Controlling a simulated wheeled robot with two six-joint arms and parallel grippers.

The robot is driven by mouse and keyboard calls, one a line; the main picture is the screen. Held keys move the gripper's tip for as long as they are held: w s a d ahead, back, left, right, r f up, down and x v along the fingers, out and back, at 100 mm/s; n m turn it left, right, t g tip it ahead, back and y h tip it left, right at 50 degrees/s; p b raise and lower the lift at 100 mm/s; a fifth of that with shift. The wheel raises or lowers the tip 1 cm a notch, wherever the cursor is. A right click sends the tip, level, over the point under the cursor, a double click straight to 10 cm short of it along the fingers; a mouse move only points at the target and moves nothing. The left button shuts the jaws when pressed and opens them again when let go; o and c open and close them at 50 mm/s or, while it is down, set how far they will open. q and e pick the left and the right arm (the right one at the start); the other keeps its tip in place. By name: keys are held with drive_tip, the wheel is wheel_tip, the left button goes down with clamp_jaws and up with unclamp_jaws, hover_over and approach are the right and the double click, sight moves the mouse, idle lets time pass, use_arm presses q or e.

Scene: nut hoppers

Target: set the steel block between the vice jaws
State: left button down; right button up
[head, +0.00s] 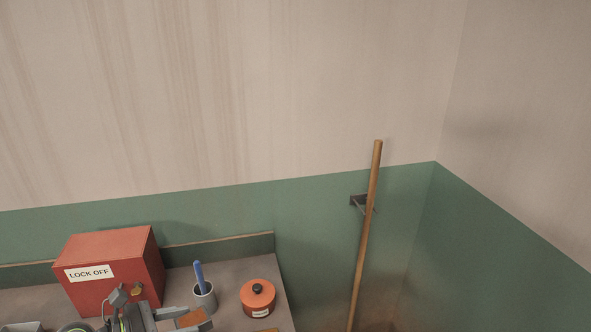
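I cannot make out the steel block or the vice in the head view. My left gripper (199,314) is at the bottom edge, partly cut off, in front of the red box and the cup. Its grey fingers point right. A brown-orange patch shows between them; I cannot tell whether it is held or lies behind. My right gripper is out of view.
A red box labelled LOCK OFF (112,268), a grey cup (205,300) with a blue-handled tool (199,275) and an orange lidded pot (257,299) stand on the grey bench (232,271). A wooden pole (369,220) leans by a wall bracket (357,201).

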use_arm(q)
drive_tip(key=s+d+r+b, duration=0.4)
drive_tip(key=s, duration=0.3)
drive_tip(key=shift+s+d, duration=0.2)
drive_tip(key=shift+d, duration=0.2)
drive_tip(key=shift+a, duration=0.15)
